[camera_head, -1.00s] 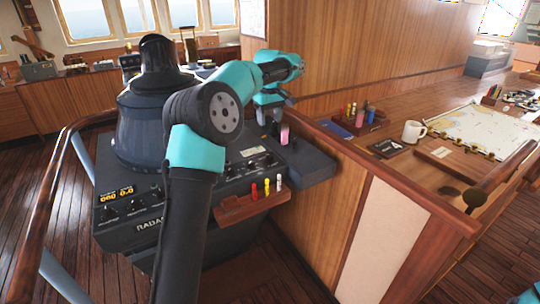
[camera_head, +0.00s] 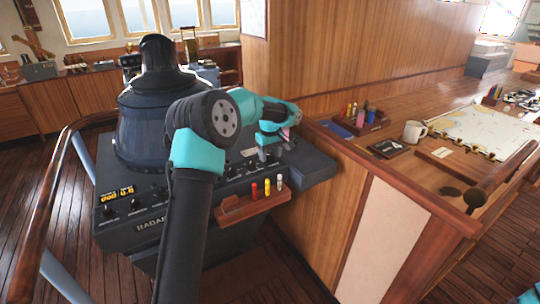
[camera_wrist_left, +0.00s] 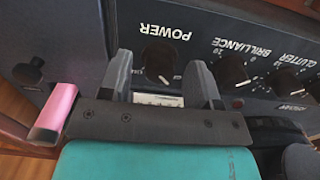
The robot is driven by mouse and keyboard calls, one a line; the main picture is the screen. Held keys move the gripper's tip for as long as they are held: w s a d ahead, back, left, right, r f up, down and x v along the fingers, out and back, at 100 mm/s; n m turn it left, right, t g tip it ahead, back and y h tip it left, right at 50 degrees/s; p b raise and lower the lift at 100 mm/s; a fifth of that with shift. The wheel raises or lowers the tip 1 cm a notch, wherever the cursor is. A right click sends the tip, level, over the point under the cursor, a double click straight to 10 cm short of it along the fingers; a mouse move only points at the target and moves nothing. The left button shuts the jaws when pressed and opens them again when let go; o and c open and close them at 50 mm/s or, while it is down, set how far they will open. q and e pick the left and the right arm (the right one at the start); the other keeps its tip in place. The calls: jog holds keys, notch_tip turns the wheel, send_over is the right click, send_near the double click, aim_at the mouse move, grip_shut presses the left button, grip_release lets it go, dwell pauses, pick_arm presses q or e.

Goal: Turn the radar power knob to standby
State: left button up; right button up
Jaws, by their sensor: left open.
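The radar power knob (camera_wrist_left: 160,57) is a small black knob under the POWER label in the left wrist view, where the lettering is upside down. My left gripper (camera_wrist_left: 160,65) is open, with one grey finger on each side of the knob in the picture. I cannot tell whether the fingertips reach down around it, and no contact shows. The mark below the knob is partly hidden by the gripper. In the head view, the left gripper (camera_head: 268,152) is low over the right end of the radar console (camera_head: 150,235). The knob cannot be picked out there.
The brilliance knob (camera_wrist_left: 231,70) and more knobs sit beside the power knob. A pink item (camera_wrist_left: 54,112) lies close to the gripper. A wooden rack (camera_head: 250,205) with coloured pens is on the console's front. A mug (camera_head: 413,132) stands on the chart table to the right.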

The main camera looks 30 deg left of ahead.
pick_arm(q)
jog(key=shift+f, duration=0.2)
jog(key=c, duration=0.9)
jog(key=shift+c, duration=0.2)
jog(key=shift+m, duration=0.4)
jog(key=m, duration=0.4)
jog(key=shift+m, duration=2.1)
jog(key=shift+r, duration=0.1)
